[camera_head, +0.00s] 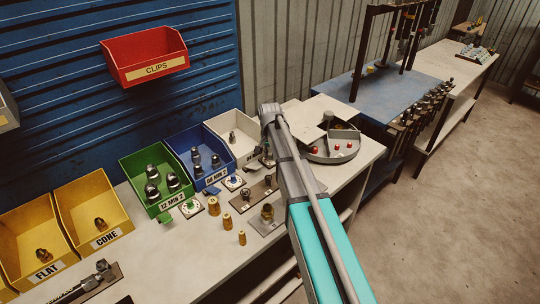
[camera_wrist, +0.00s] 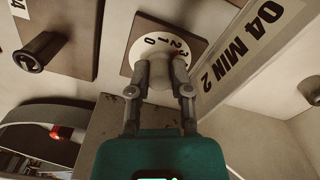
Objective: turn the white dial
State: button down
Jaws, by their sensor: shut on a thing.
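In the wrist view the white dial (camera_wrist: 157,76) is a pale knob on a round white scale (camera_wrist: 148,40) marked 0, 1, 2 and 3, set on a brown square plate (camera_wrist: 195,22). A small red mark shows near the 3. My gripper (camera_wrist: 161,70) has its two fingers closed on the knob from either side. The fingers hide part of the scale. In the head view my arm covers the place where the dial and the fingertips are, so I cannot make them out there.
A bin labelled "04 MIN 2" (camera_wrist: 235,50) stands close right of the dial. A black knob (camera_wrist: 40,50) on another plate is to the left. In the head view, green (camera_head: 150,205), blue (camera_head: 218,178) and yellow bins (camera_head: 100,240) line the bench, with brass fittings (camera_head: 214,206) in front. A round tray (camera_head: 335,158) lies right of my arm.

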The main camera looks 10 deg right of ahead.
jog(key=n, duration=0.4)
jog(key=shift+n, duration=0.3)
jog(key=n, duration=0.4)
jog(key=shift+s, duration=0.1)
jog(key=c, duration=0.5)
grip_release()
jog(key=shift+c, duration=0.2)
jog(key=shift+m, duration=0.3)
